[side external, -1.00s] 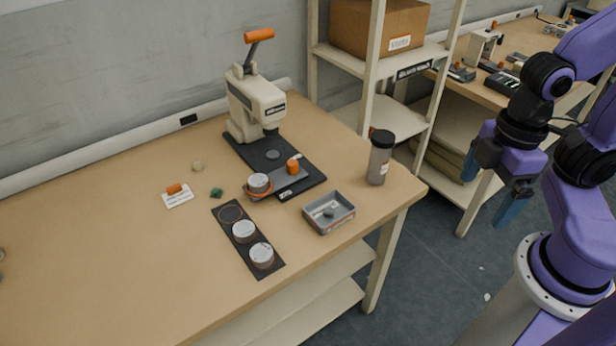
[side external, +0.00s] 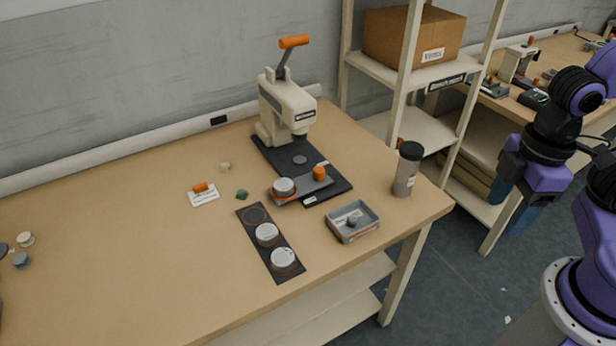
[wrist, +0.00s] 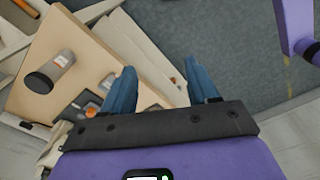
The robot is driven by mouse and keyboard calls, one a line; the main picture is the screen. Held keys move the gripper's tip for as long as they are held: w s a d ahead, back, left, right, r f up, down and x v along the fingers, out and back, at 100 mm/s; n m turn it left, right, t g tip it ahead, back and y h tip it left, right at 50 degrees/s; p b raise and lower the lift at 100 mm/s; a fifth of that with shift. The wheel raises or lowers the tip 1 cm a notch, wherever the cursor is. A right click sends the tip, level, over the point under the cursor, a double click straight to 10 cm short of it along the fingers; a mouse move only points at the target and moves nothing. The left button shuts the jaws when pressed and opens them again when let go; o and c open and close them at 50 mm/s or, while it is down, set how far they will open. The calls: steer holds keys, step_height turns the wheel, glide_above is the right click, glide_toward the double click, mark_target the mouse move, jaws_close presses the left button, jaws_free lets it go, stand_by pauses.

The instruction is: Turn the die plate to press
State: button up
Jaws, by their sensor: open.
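The press (side external: 285,105), cream with an orange-tipped lever, stands on a black base (side external: 335,192) at the back of the table. The grey die plate (side external: 305,187) lies across the base's front part, in front of the press head. It carries an orange knob (side external: 319,173) at its right end and a pale round roll in a cup (side external: 284,187) at its left end. My gripper (side external: 513,203) hangs right of the table, over the floor, far from the plate. In the wrist view my gripper (wrist: 162,88) has its blue fingers apart with nothing between them.
A black strip (side external: 254,235) holds two pale rolls and one empty ring. A shelf rack (side external: 405,95) with a cardboard box (side external: 413,42) stands behind. The table's left side is mostly clear.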

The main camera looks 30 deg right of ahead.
steer(key=w+a+r+m, duration=0.2)
steer(key=w+a, duration=0.5)
steer(key=w, duration=0.3)
steer(key=m, duration=0.8)
glide_above(319, 169)
step_height(319, 169, down, 6)
step_height(319, 169, down, 17)
steer(key=shift+r, duration=0.15)
steer(key=shift+c, duration=0.2)
jaws_close()
